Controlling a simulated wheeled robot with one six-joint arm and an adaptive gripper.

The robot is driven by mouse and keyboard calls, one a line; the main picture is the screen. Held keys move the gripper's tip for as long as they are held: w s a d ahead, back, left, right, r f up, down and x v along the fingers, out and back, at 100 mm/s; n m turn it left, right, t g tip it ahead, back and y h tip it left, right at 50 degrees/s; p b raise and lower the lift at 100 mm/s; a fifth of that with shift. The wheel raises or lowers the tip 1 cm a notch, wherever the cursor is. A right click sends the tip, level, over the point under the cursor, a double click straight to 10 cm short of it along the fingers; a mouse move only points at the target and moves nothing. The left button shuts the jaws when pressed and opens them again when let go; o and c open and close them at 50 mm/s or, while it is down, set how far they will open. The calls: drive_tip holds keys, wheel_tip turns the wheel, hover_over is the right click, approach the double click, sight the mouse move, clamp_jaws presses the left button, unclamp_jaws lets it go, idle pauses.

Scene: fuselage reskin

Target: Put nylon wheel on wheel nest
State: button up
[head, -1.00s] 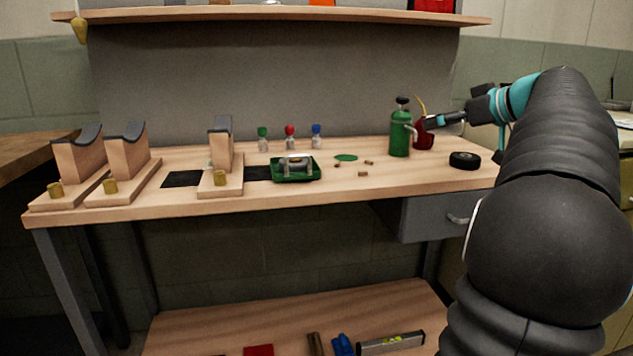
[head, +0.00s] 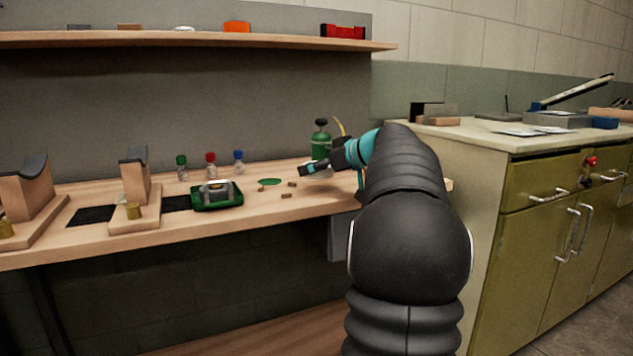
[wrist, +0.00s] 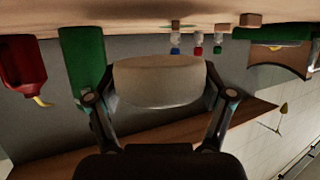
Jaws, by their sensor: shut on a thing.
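My gripper (head: 308,170) is over the right part of the wooden workbench (head: 250,215), in front of the green bottle (head: 320,140). It is shut on a pale off-white round piece, the nylon wheel, which fills the middle of the wrist view (wrist: 158,82) between both fingers. In the head view only a small white part of the wheel shows beside the fingers. I cannot tell which thing is the wheel nest. A green tray (head: 230,203) with a grey metal part in it lies left of my gripper.
Wooden cradles (head: 135,185) with dark curved tops stand at the left. Small bottles with coloured caps (head: 210,165) stand at the back. A shelf (head: 200,41) runs above. A cabinet with a pale top (head: 480,138) stands at the right, partly behind my arm.

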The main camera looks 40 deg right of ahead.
sight(317, 190)
drive_tip(key=shift+f, duration=1.7)
drive_tip(key=shift+f+b, duration=0.2)
drive_tip(key=shift+b, duration=0.3)
drive_tip(key=o, duration=1.1)
drive_tip(key=shift+o, duration=0.2)
drive_tip(key=shift+r, duration=0.15)
